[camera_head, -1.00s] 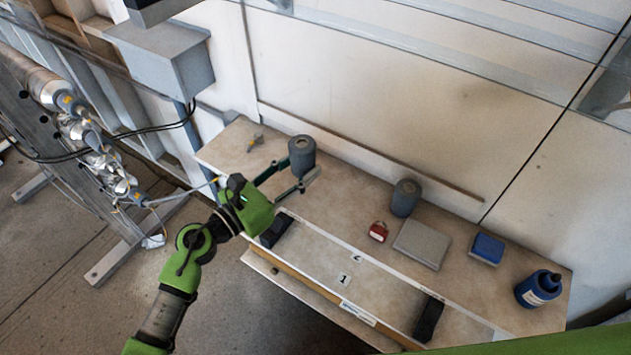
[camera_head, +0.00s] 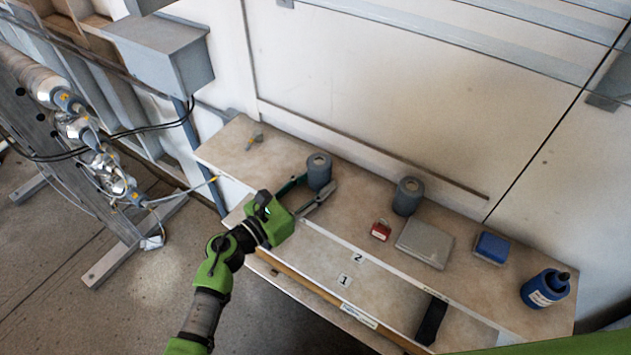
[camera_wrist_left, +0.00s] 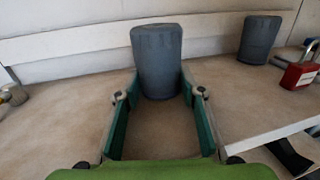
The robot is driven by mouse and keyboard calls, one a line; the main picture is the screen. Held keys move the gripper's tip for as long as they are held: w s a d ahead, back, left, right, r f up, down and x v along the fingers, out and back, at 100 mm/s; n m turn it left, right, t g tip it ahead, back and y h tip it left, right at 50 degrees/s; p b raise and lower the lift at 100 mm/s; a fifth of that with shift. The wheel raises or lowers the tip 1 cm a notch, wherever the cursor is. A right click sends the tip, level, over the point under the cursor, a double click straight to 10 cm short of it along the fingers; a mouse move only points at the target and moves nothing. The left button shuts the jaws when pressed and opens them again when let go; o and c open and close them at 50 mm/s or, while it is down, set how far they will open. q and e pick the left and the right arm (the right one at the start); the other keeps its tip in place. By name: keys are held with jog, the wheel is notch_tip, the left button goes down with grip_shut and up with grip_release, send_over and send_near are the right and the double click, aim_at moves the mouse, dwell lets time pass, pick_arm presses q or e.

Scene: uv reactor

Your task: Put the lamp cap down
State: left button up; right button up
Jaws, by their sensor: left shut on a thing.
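The lamp cap, a dark grey cylinder (camera_head: 319,172), is at the fingertips of my left gripper (camera_head: 312,193), over the back part of the bench. In the left wrist view the cap (camera_wrist_left: 158,58) stands upright between the two green fingers of the gripper (camera_wrist_left: 158,94), which is shut on it. Its lower end is close to the bench top; I cannot tell whether it touches. A second, similar grey cylinder (camera_head: 408,196) stands on the bench to the right and also shows in the wrist view (camera_wrist_left: 259,40). My right gripper is not in view.
On the bench (camera_head: 345,213) are a red padlock (camera_head: 380,230), a grey flat box (camera_head: 424,243), a blue box (camera_head: 491,248) and a blue bottle (camera_head: 545,289). Number labels 1 (camera_head: 345,281) and 2 (camera_head: 358,258) mark the front. The wall is close behind.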

pick_arm(q)
jog(key=shift+f, duration=0.2)
jog(key=o, duration=1.1)
jog(key=shift+r, duration=0.1)
jog(key=shift+r, duration=0.25)
jog(key=v, duration=1.2)
jog(key=shift+f+b, duration=0.1)
jog(key=shift+b, duration=0.3)
